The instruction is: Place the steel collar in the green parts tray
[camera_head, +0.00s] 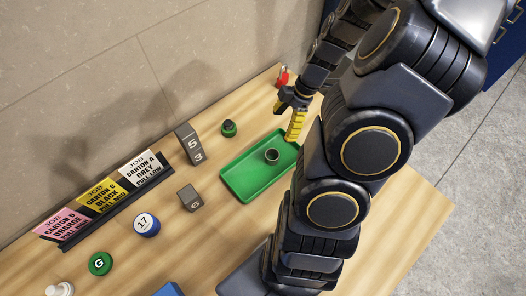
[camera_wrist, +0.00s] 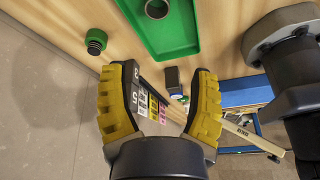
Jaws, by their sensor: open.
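The steel collar (camera_head: 272,156) is a short dark grey ring. It rests on the floor of the green parts tray (camera_head: 238,189), toward its far right part. In the wrist view the collar (camera_wrist: 157,9) shows at the top edge inside the tray (camera_wrist: 186,48), partly cut off by the frame. My gripper (camera_head: 296,124) has yellow ribbed fingers and is at the tray's far right end, apart from the collar. In the wrist view my gripper (camera_wrist: 161,100) is open, with nothing held between its fingers.
A green-and-black knob (camera_head: 229,129) and grey number blocks (camera_head: 188,143) (camera_head: 190,199) stand left of the tray. A card rack (camera_head: 118,201), a blue-and-white "17" piece (camera_head: 147,225) and a green "G" piece (camera_head: 100,263) are farther left. A red item (camera_head: 282,75) is at the back.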

